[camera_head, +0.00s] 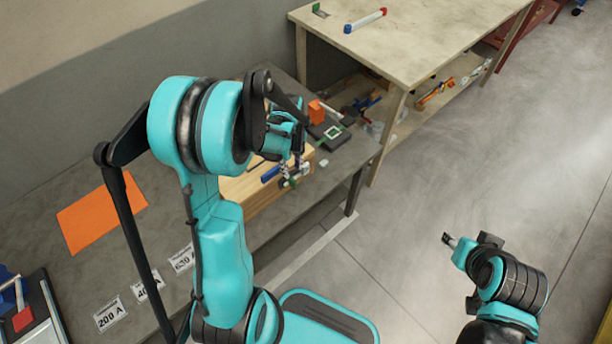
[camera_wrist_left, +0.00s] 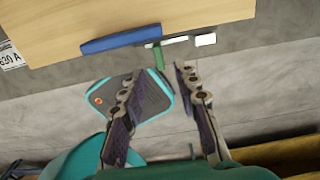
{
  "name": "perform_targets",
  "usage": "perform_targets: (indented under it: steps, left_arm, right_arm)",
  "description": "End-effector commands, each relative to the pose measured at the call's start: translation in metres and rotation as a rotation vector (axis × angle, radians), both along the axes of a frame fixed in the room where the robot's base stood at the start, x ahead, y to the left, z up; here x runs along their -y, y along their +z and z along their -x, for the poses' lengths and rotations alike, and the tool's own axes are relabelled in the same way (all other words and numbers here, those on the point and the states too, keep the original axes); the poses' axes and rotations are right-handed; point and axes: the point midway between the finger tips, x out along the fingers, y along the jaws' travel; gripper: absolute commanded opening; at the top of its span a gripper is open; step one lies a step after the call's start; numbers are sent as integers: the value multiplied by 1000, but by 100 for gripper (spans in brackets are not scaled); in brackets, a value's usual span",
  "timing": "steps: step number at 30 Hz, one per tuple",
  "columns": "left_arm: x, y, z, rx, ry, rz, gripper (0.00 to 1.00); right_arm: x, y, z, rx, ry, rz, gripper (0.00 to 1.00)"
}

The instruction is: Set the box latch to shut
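The wooden box (camera_head: 262,190) stands on the grey bench; its pale wood also fills the top of the left wrist view (camera_wrist_left: 60,25). A blue bar (camera_wrist_left: 120,39) is on its side. Beside it are a latch with a green lever (camera_wrist_left: 158,55), a white bar (camera_wrist_left: 178,41) and a white block (camera_wrist_left: 205,39). My left gripper (camera_wrist_left: 158,74) is open, its fingertips either side of the green lever's lower end; contact cannot be told. In the head view the left gripper (camera_head: 294,160) partly hides the latch. My right gripper (camera_head: 462,242) hangs over the floor, away from the box.
An orange sheet (camera_head: 102,212) and label cards (camera_head: 110,315) lie on the grey bench (camera_head: 60,270). A dark device with a green square (camera_head: 333,133) stands behind the box. A higher wooden table (camera_head: 420,45) is at the back.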

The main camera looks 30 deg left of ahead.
Motion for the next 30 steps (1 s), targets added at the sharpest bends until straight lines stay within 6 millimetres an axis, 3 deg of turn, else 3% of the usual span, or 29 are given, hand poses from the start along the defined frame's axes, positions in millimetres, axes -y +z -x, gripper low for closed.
perform_targets:
  steps: [13, 25, 29, 30]
  left_arm:
    - [0, -67, -1, 1, -2, -1, 31]
    - [0, -75, 0, 1, -1, -1, 31]
    - [0, -75, 0, 1, -1, -1, 0]
    - [0, -75, 0, 1, -1, -1, 0]
  right_arm:
    - [0, -28, 0, 0, 0, 0, 40]
    - [0, -30, 0, 0, 0, 0, 40]
    - [0, -30, 0, 0, 0, 0, 40]
    - [0, -30, 0, 0, 0, 0, 40]
